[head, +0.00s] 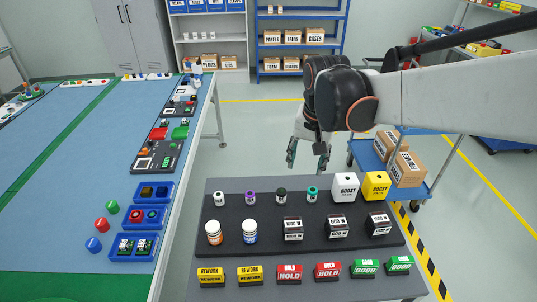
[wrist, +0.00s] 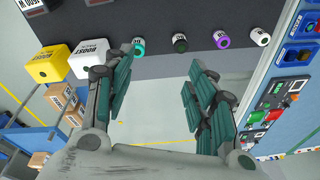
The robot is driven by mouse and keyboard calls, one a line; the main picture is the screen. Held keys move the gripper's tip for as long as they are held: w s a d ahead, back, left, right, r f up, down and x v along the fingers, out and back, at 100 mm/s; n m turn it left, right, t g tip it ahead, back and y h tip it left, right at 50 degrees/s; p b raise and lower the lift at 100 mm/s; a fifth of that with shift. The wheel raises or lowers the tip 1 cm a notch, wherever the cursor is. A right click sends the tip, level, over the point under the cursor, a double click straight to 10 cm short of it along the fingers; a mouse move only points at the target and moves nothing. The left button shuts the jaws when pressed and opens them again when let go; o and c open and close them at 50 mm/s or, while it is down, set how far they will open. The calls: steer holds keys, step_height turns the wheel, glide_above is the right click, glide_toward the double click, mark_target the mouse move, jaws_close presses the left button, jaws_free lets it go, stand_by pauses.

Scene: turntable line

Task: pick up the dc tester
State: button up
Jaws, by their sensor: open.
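No label I can read says dc tester, so I cannot tell which thing it is. On the black mat (head: 265,202) of the grey table stand dark boxes with white labels (head: 293,229), (head: 336,227), (head: 378,224), a white BOOST box (head: 345,188) and a yellow BOOST box (head: 376,186). Both BOOST boxes show in the wrist view, white (wrist: 88,60) and yellow (wrist: 56,66). My gripper (head: 307,158) is open and empty, beyond the table's far edge. In the wrist view its fingers (wrist: 160,85) are apart with nothing between them.
Small cylinders (head: 250,197) line the mat's far side; two bottles (head: 250,231) stand in front. REWORK, HOLD and GOOD blocks (head: 289,273) line the near edge. A blue-topped bench (head: 75,170) with boards and blue bins (head: 133,246) is left. A blue cart (head: 425,185) with cartons is right.

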steer(key=m+g, duration=0.2)
glide_above(282, 191)
step_height(282, 191, down, 7)
step_height(282, 191, down, 9)
steer(key=shift+w+a+r+b, duration=0.1)
steer(key=shift+a+r+b, duration=0.05)
steer(key=shift+b, duration=0.6)
steer(key=shift+f+b, duration=1.1)
steer(key=shift+f, duration=1.6)
steer(key=shift+r, duration=0.1)
steer(key=shift+c, duration=0.2)
jaws_close()
